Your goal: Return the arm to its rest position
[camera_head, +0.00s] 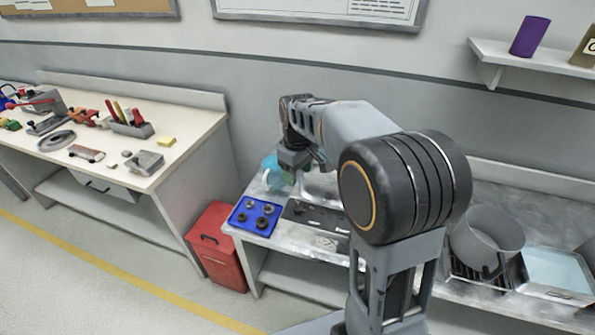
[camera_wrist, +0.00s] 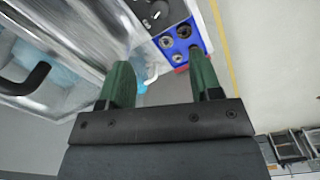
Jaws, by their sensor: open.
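My gripper (camera_head: 292,160) hangs at the end of my raised arm, over the left part of the grey metal bench in the head view. In the wrist view my gripper (camera_wrist: 163,75) shows two green fingers spread apart with nothing between them. My arm reaches forward and left from its large black joint, with the forearm bent down toward the bench. The fingers' exact height above the bench cannot be told.
A blue tray (camera_head: 240,226) with several dark round parts sits at the bench's left end. A light-blue object (camera_head: 271,171) is close beside my gripper. A red bin (camera_head: 215,250) stands on the floor. A grey pot (camera_head: 487,240) stands at right.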

